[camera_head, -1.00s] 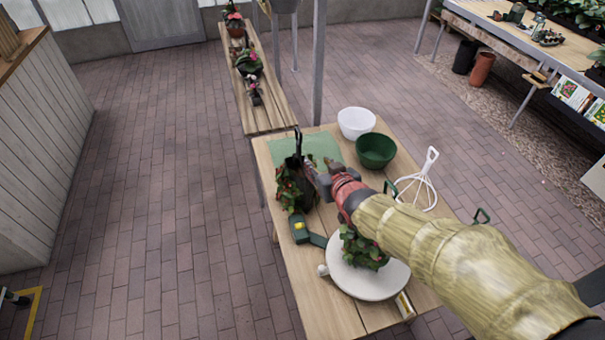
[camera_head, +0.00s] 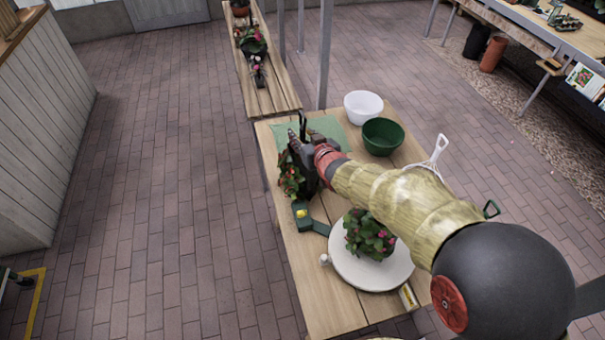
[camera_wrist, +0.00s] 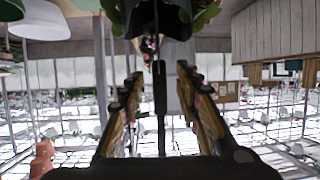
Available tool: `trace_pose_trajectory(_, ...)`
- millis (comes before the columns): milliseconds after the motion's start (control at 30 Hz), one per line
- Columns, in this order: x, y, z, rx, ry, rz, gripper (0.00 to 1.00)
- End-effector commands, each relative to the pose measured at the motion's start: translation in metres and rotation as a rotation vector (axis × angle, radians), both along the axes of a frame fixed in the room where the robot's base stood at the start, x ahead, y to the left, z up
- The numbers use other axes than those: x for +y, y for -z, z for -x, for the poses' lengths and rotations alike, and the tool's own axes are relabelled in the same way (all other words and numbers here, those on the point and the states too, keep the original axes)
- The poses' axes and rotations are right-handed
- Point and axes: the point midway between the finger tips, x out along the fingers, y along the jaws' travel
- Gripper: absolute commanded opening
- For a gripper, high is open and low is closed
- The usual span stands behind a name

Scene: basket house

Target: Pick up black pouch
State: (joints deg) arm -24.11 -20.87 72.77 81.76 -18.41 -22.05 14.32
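The black pouch (camera_head: 308,181) stands at the left edge of the wooden table, with a leafy red-flowered plant at it. My gripper (camera_head: 296,140) is at its top and partly hides it in the head view. In the wrist view, which looks upside down, the dark pouch (camera_wrist: 154,18) fills the top middle, and its thin dark upright part runs down between my fingers. My gripper (camera_wrist: 159,78) is open, with one finger on each side of that part and gaps visible. Whether a finger touches it I cannot tell.
A green tool (camera_head: 311,222) lies close in front of the pouch. A white round board (camera_head: 370,270) bears a flowering plant (camera_head: 368,236). White (camera_head: 363,106) and green (camera_head: 384,136) bowls stand behind my arm. A narrow bench (camera_head: 272,97) with plants extends beyond.

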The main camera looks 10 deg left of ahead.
Motion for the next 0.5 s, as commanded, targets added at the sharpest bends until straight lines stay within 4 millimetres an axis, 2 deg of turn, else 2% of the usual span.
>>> trace_pose_trajectory(167,-0.0001,-0.0004,0.0001,0.000,0.000,0.000,0.32)
trace_pose_trajectory(500,-0.0003,-0.0003,0.0003,0.001,0.000,0.001,0.13)
